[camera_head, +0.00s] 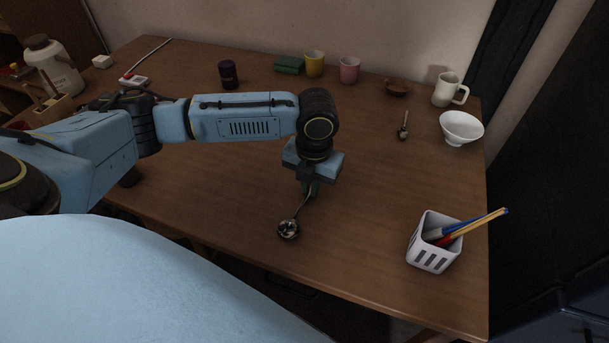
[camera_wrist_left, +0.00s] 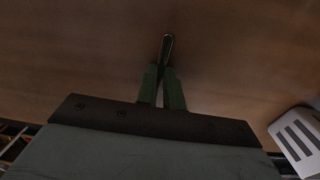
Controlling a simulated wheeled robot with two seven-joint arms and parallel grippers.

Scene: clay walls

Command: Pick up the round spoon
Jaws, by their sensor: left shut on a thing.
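A shiny metal spoon with a round bowl, the round spoon (camera_head: 288,229), is near the front edge of the wooden table in the head view. My left gripper (camera_head: 309,188) points down over the table and is shut on its handle. In the left wrist view the green fingers of my left gripper (camera_wrist_left: 163,75) close around the handle, and the handle end of the round spoon (camera_wrist_left: 166,44) sticks out beyond them. The bowl is hidden there. I cannot tell whether the spoon still touches the table. My right gripper is not in view.
A white pen holder (camera_head: 431,254) with pens stands to the right. A second spoon (camera_head: 403,126), a white bowl (camera_head: 461,126), a white mug (camera_head: 448,90), yellow (camera_head: 314,64) and pink (camera_head: 349,70) cups stand farther back. The middle of the table (camera_head: 365,185) is clear.

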